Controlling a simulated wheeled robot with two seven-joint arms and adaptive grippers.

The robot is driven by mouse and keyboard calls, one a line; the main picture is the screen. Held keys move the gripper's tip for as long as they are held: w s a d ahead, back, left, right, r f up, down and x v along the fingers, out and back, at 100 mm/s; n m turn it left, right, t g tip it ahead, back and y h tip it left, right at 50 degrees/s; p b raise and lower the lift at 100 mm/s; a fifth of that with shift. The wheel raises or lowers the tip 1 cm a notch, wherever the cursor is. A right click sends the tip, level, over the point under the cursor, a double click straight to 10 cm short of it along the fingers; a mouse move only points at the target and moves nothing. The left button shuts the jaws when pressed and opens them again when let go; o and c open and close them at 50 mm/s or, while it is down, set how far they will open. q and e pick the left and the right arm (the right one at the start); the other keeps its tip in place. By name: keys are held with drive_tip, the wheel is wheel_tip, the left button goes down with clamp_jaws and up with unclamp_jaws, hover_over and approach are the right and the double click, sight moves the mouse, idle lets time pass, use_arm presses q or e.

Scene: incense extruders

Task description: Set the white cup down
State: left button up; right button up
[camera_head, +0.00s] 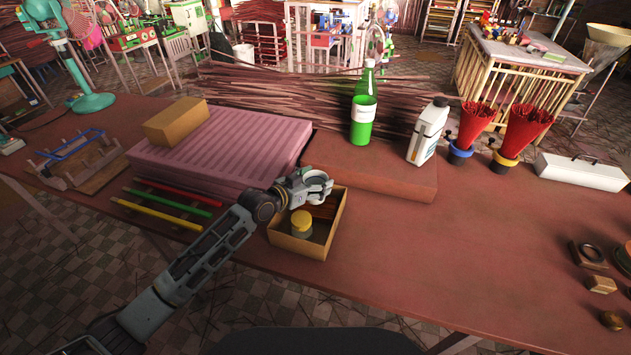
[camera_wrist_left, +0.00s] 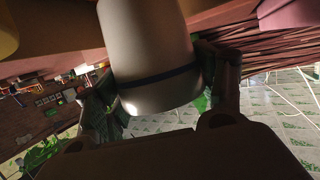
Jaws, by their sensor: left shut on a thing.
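My left gripper (camera_head: 312,186) is above the back edge of an open cardboard box (camera_head: 335,228). It is shut on the white cup (camera_head: 318,175), of which only a small part shows in the head view. In the left wrist view the cup (camera_wrist_left: 150,50) is a large pale cylinder with a dark blue band, between the two fingers of the gripper (camera_wrist_left: 165,95). I cannot tell in the head view whether the cup touches anything. My right gripper is not in view.
A pink ridged slab (camera_head: 240,145) with a tan block (camera_head: 176,121) lies left. A raised board (camera_head: 385,180) with a green bottle (camera_head: 362,110) and white jug (camera_head: 427,132) is right. The tabletop (camera_head: 480,240) right of the box is clear.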

use_arm(q)
drive_tip(key=shift+f+b, duration=0.35)
drive_tip(key=shift+f, duration=0.2)
idle(0.4)
drive_tip(key=o, duration=1.2)
drive_tip(key=shift+c, duration=0.2)
drive_tip(key=shift+r, duration=0.1)
drive_tip(key=shift+s+a+r+p, duration=0.1)
drive_tip(key=shift+r+p, duration=0.3)
drive_tip(key=shift+r, duration=0.15)
drive_tip(key=b+v, duration=0.1)
drive_tip(key=v, duration=1)
drive_tip(key=shift+s+a, duration=0.25)
drive_tip(key=shift+s, duration=0.05)
drive_tip(key=shift+r, duration=0.1)
